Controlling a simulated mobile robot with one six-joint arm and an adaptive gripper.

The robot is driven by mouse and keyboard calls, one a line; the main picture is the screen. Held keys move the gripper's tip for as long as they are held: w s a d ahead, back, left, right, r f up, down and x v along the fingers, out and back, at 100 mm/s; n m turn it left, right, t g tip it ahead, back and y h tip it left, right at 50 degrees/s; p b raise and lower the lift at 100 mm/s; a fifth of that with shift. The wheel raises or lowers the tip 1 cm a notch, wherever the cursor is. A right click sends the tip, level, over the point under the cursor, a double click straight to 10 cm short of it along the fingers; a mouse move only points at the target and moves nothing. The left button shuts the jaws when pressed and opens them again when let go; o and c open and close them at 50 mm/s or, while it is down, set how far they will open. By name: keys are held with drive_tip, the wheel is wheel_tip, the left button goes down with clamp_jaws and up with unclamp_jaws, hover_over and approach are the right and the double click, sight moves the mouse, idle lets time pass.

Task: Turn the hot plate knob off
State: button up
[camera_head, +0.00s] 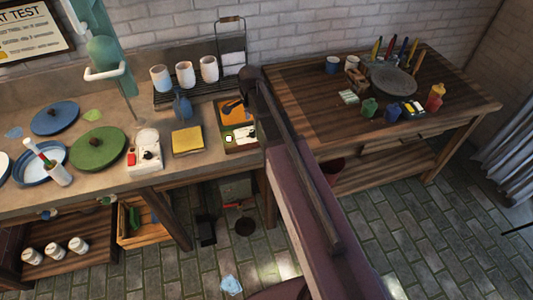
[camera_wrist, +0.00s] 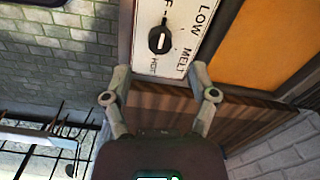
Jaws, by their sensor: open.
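The hot plate shows in the head view with an orange top (camera_head: 231,108) and a white control panel (camera_head: 246,133) on its front, at the right end of the counter. In the wrist view, the black knob (camera_wrist: 160,39) sits on the white panel (camera_wrist: 146,12), with LOW and MELT printed to its right. A label below it is partly readable, and one at the top edge is cut off. The knob's white mark runs roughly up and down in the picture. My gripper (camera_wrist: 161,72) is open and empty, its fingertips apart on either side just below the knob in the picture.
A yellow block (camera_head: 187,140) and a small white device (camera_head: 145,150) stand left of the hot plate. A blue bottle (camera_head: 182,104) and a rack of cups (camera_head: 185,74) are behind. A wooden table (camera_head: 300,100) with paint things stands to the right.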

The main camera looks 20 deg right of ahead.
sight(253, 131)
drive_tip(key=shift+r+p, duration=4.05)
drive_tip(key=shift+r, duration=0.3)
drive_tip(key=s+f+n+b, duration=0.4)
drive_tip(key=s+n, duration=0.3)
drive_tip(key=s, duration=0.1)
drive_tip(key=s+f+n+b, duration=0.5)
drive_tip(key=s+n, duration=0.3)
drive_tip(key=shift+s, duration=0.25)
drive_tip(key=shift+s, duration=0.6)
